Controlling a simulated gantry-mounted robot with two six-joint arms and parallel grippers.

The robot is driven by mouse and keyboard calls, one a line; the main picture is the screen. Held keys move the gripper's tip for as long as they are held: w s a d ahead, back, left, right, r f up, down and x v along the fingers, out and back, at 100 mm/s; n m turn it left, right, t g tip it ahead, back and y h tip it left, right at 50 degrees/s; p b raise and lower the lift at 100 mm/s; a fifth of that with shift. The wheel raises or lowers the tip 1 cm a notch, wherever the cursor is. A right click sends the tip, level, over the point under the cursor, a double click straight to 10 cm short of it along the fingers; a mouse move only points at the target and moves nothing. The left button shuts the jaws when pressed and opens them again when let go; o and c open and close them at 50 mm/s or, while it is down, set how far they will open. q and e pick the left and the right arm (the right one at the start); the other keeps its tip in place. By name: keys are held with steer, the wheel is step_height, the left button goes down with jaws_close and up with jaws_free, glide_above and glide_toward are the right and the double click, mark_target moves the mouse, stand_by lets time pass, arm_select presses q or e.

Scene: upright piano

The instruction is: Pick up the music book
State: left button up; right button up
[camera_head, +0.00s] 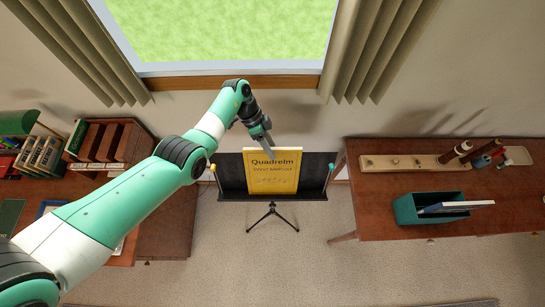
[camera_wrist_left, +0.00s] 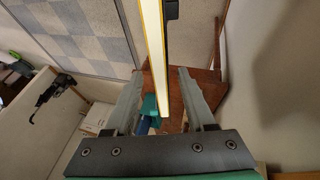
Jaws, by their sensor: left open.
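The yellow music book (camera_head: 272,171), titled "Quadrelm", stands upright on the black music stand (camera_head: 232,178). My left gripper (camera_head: 267,147) comes down from above at the book's top edge, near its middle. In the left wrist view the book (camera_wrist_left: 152,45) shows edge-on as a pale strip with yellow borders, running between the two spread fingers of the left gripper (camera_wrist_left: 160,78). The fingers are open, with a gap on each side of the book. I cannot tell how far down over the book they reach. My right gripper is not in view.
A table (camera_head: 370,215) on the right holds a teal box (camera_head: 408,210) with a book in it and a wooden board (camera_head: 400,163). A desk (camera_head: 180,215) with a wooden rack (camera_head: 100,142) stands left. A window and curtains are behind the stand.

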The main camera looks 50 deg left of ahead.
arm_select(q)
steer(key=shift+f, duration=0.25)
stand_by(0.3)
jaws_close()
stand_by(1.3)
